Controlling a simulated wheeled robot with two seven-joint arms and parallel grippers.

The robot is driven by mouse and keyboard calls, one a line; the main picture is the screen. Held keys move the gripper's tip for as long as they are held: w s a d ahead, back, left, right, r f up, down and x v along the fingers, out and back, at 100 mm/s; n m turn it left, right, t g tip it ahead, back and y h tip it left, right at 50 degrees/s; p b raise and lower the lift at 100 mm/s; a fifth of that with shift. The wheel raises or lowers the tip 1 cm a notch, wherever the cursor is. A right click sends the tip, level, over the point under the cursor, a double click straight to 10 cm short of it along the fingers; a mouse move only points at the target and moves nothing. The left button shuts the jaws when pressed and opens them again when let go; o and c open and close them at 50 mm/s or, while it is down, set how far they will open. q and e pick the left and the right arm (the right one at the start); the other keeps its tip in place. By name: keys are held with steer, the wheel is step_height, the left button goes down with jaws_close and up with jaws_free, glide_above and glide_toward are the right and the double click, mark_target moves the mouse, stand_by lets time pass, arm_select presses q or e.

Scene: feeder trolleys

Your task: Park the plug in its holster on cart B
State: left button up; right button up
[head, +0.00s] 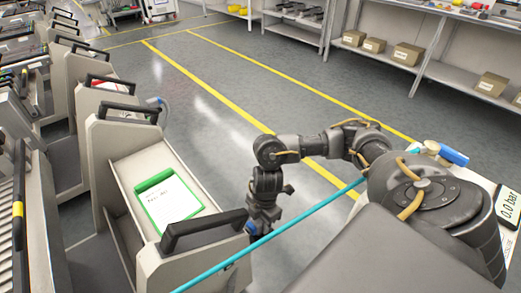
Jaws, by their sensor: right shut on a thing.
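My right gripper (263,218) reaches down beside the right side of the nearest cart (190,262), close to the end of its black handle. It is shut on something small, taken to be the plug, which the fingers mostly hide. A small blue piece (251,228) shows right at the fingers; I cannot tell whether it is part of the plug or of a holster. A teal hose (315,208) runs diagonally past the gripper, from the bottom edge up to the right. No cart letter is readable. My left gripper is out of view.
A green-framed sheet (168,199) lies on the cart shelf. More carts with black handles (110,84) line the left. A display reading 0.0 bar (510,206) and a blue lever (453,155) are at right. Floor beyond is clear, with shelves (440,72) behind.

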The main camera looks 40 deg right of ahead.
steer(key=shift+a+f+b, duration=0.15)
steer(key=shift+f+b, duration=0.55)
steer(key=shift+f, duration=0.55)
steer(key=o, duration=1.1)
steer(key=shift+c, duration=0.2)
steer(key=o, duration=0.3)
steer(key=shift+f, duration=0.1)
steer(key=shift+o, duration=0.2)
steer(key=r+p, duration=0.6)
steer(key=d+r+p, duration=0.1)
steer(key=r+p, duration=0.1)
steer(key=p, duration=0.1)
steer(key=shift+w+d+r, duration=0.1)
steer(key=shift+r, duration=0.3)
steer(key=shift+f, duration=0.1)
